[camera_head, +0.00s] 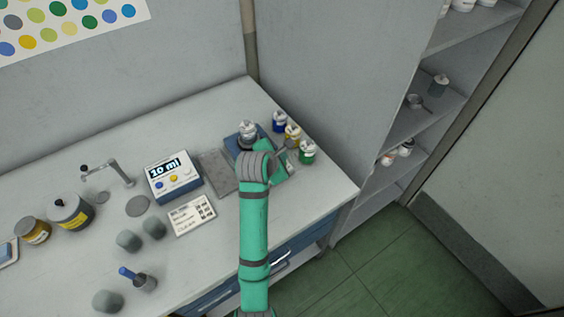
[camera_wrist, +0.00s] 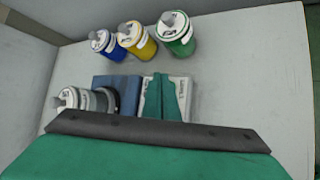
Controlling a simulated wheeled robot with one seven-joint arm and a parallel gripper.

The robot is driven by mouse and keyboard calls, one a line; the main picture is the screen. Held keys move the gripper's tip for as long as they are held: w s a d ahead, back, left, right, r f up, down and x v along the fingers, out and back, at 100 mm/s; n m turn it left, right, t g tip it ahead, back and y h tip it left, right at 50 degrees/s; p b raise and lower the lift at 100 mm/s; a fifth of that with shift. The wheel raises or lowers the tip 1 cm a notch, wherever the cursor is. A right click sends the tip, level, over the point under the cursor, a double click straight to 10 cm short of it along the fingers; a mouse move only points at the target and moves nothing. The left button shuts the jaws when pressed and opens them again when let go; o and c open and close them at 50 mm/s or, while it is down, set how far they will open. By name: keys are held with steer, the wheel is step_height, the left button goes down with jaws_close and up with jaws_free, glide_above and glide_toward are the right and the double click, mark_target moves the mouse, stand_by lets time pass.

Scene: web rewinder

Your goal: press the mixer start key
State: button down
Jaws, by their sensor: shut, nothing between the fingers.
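A blue machine, which looks like the mixer (camera_head: 232,142), stands at the right of the bench with a white-capped jar (camera_head: 247,130) on it. In the wrist view its blue body (camera_wrist: 122,82) shows beside a dark ring, with the jar (camera_wrist: 70,98) at left. My gripper (camera_wrist: 165,82) is shut and empty, its green fingers over a pale, lettered surface to the right of the blue body. I cannot tell whether the fingertips touch it. No start key can be made out there; my gripper covers part of that area. In the head view my arm hides part of the machine.
Blue (camera_head: 279,121), yellow (camera_head: 293,133) and green (camera_head: 307,152) labelled jars stand behind and right of the machine. A box reading "10 ml" (camera_head: 172,178) with several buttons, a white card (camera_head: 192,215) and a grey plate (camera_head: 217,172) lie left. Shelves (camera_head: 440,100) stand at right.

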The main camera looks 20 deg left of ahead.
steer(key=shift+f, duration=0.2)
steer(key=shift+f, duration=0.25)
